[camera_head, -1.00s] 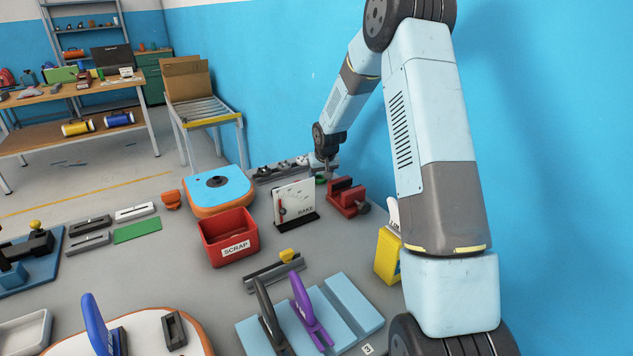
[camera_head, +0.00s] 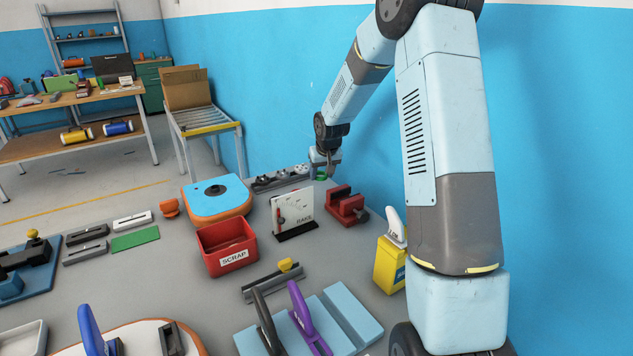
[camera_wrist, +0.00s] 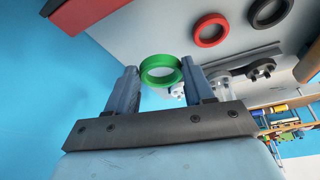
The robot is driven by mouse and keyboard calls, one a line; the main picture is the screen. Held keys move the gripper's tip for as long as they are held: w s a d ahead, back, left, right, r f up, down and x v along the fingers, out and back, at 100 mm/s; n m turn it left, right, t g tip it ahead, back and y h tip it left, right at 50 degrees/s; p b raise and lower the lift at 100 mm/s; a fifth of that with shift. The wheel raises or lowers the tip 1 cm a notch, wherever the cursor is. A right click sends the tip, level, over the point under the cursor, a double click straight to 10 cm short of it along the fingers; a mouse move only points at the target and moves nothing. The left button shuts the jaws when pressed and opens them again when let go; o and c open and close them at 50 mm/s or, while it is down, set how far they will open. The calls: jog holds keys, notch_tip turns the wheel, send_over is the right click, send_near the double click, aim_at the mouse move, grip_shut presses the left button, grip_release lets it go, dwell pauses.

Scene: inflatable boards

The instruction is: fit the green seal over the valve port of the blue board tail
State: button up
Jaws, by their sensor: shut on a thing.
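My gripper (camera_head: 322,172) is shut on the green seal (camera_head: 321,178), above the far end of the table near the blue wall. In the wrist view, the seal (camera_wrist: 161,84) is a thick green ring between the two fingertips of my gripper (camera_wrist: 160,76). The blue board tail (camera_head: 232,204), blue on top with an orange rim, lies on the table left of my gripper. Its valve port (camera_head: 215,190) shows as a dark round spot on top. The seal is well apart from the port.
A rack (camera_head: 268,180) with round fittings stands along the wall. A white RAKE panel (camera_head: 293,212), a red vise (camera_head: 342,206) and a red SCRAP bin (camera_head: 226,249) stand nearer. The wrist view shows a red ring (camera_wrist: 196,34) and black rings.

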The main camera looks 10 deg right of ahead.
jog(key=s+r, duration=0.6)
jog(key=s, duration=0.5)
notch_tip(320, 180, up, 2)
jog(key=n+y, duration=0.2)
jog(key=n, duration=0.4)
send_over(216, 191)
jog(key=shift+s+d+r+g, duration=0.1)
jog(key=shift+d+g, duration=0.2)
jog(key=shift+g, duration=0.1)
jog(key=shift+f, duration=2.85)
jog(key=shift+f, duration=1.2)
jog(key=o, duration=1.1)
jog(key=v, duration=1.3)
jog(key=shift+d+r, duration=0.25)
jog(key=shift+d, duration=0.05)
